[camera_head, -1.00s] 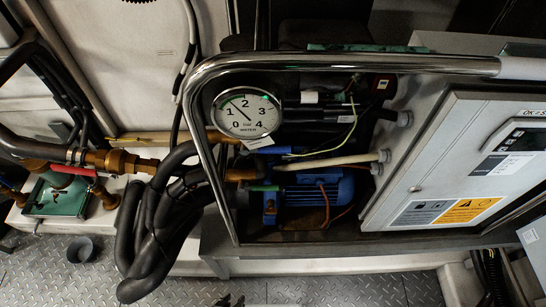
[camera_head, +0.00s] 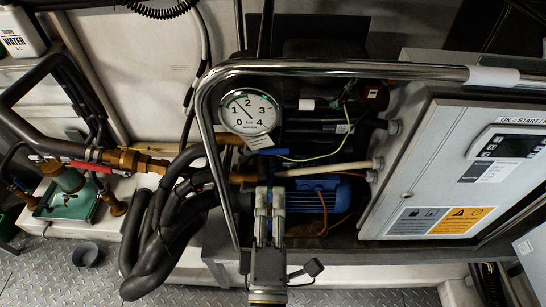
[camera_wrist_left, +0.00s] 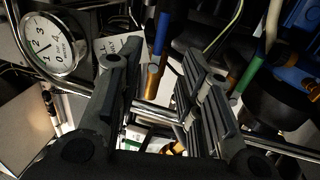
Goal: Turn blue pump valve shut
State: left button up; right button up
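The blue pump (camera_head: 325,193) sits inside the metal rail frame, partly covered by my left gripper (camera_head: 270,192) in the head view. In the left wrist view, the pump's blue body (camera_wrist_left: 296,65) shows at the right. A blue bar-like handle (camera_wrist_left: 161,34) lies beyond the gap between my fingers. A green handle (camera_wrist_left: 245,74) lies to the right of the fingers, close to the pump. I cannot tell which handle is the task's valve. My left gripper (camera_wrist_left: 155,72) is open and nothing is between its fingers. My right gripper is not in view.
The metal rail (camera_head: 340,68) surrounds the pump bay. A round gauge (camera_head: 248,112) is near its upper left. A white control cabinet (camera_head: 425,165) stands at right. Black hoses (camera_head: 158,235) hang at left, past a red-handled valve (camera_head: 88,166). Wires and a pale pipe (camera_head: 325,169) cross above the pump.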

aim_at(273, 154)
pick_arm(q)
jog(key=w, duration=0.3)
jog(key=w+r+p, duration=0.1)
jog(key=w, duration=0.2)
jog(key=w+p, duration=0.1)
jog(key=w, duration=0.1)
jog(key=shift+w+r, duration=0.4)
jog(key=shift+w, duration=0.7)
jog(key=shift+c, duration=0.4)
grip_shut()
